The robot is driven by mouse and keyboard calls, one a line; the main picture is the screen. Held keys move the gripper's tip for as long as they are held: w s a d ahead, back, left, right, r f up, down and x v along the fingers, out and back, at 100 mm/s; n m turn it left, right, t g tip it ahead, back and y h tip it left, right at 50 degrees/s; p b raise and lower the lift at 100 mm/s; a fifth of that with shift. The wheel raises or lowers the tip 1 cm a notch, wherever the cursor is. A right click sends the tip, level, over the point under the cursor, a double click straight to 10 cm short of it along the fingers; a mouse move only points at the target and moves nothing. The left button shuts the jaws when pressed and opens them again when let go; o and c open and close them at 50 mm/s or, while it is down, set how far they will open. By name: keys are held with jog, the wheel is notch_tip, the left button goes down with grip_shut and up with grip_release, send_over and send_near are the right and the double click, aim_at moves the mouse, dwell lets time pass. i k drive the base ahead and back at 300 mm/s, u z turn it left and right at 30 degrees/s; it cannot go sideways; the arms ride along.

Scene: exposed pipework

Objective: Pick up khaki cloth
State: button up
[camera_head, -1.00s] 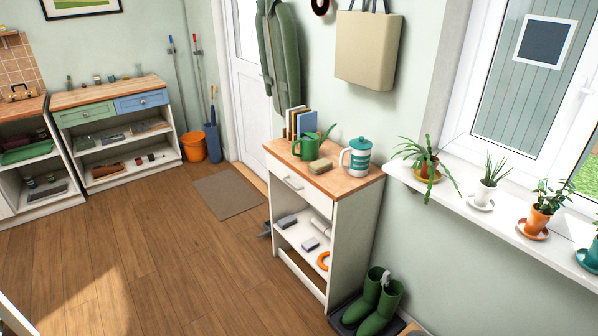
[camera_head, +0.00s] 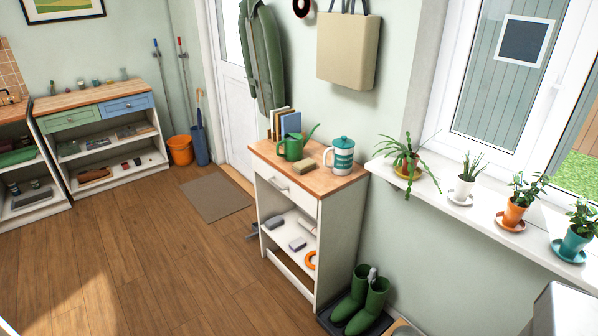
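A small khaki block-shaped item (camera_head: 306,167), which looks like a folded cloth or a sponge, lies on the wooden top of a white cabinet (camera_head: 262,147). It is near the front edge, between a green watering can (camera_head: 290,148) and a white and teal lidded mug or jug (camera_head: 341,157). I cannot tell for certain that it is cloth. My gripper is not in view.
Books (camera_head: 286,122) stand behind the watering can. Green boots (camera_head: 364,303) stand on a dark tray right of the cabinet. Potted plants line the windowsill (camera_head: 470,212). A pale box-like thing (camera_head: 562,312) is at the lower right. The wooden floor (camera_head: 150,250) at left is clear.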

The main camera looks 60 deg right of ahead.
aim_at(305, 166)
jog(key=z, duration=0.05)
jog(key=i, duration=1.15)
jog(key=u, duration=0.1)
jog(key=k, duration=0.9)
jog(key=z, duration=0.2)
jog(key=i, duration=0.3)
